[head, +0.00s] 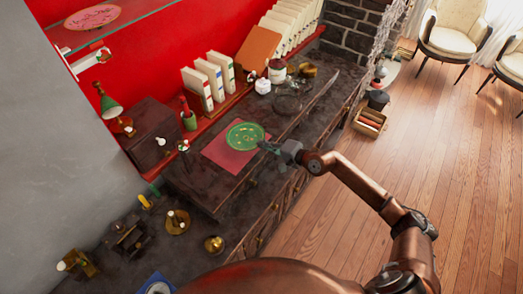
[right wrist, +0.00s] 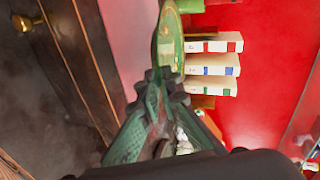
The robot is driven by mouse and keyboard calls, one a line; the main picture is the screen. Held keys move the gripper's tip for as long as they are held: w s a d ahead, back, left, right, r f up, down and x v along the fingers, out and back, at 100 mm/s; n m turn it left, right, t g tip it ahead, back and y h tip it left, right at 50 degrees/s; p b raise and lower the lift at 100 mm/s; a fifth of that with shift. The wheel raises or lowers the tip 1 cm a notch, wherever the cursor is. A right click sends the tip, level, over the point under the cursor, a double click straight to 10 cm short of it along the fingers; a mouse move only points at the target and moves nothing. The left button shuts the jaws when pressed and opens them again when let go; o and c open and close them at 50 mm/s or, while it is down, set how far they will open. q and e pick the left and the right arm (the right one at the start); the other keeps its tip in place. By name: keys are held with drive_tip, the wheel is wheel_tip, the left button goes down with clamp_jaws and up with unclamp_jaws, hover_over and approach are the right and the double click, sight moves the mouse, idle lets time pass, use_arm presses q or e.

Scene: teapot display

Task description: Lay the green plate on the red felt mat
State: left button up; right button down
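The green plate (head: 245,135) shows in the head view over the far right part of the red felt mat (head: 225,160), overlapping its edge. My right gripper (head: 269,147) is at the plate's near right rim. In the right wrist view, the fingers (right wrist: 165,80) are closed on the lower end of the plate (right wrist: 170,38), which shows almost edge-on. The mat (right wrist: 127,35) shows as a pink strip beside it. I cannot tell how far the plate is above the mat. My left gripper is not in view.
White books (head: 212,80) stand behind the plate, with a green pot (head: 188,120) to the left. A white cube (head: 262,86) and a jar (head: 277,71) stand farther back. Brass pieces (head: 177,221) occupy the lower left. Bare dark wood borders the mat.

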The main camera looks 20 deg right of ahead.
sight(262, 154)
drive_tip(key=shift+w+a+f, duration=0.2)
drive_tip(key=shift+w+f, duration=0.6)
drive_tip(key=shift+f, duration=0.15)
drive_tip(key=f+b, duration=0.1)
drive_tip(key=f, duration=0.2)
drive_tip(key=shift+w+f, duration=0.15)
drive_tip(key=shift+w, duration=0.05)
drive_tip(key=c, duration=2.5)
unclamp_jaws()
drive_tip(key=shift+s+f, duration=0.1)
drive_tip(key=shift+o, duration=0.4)
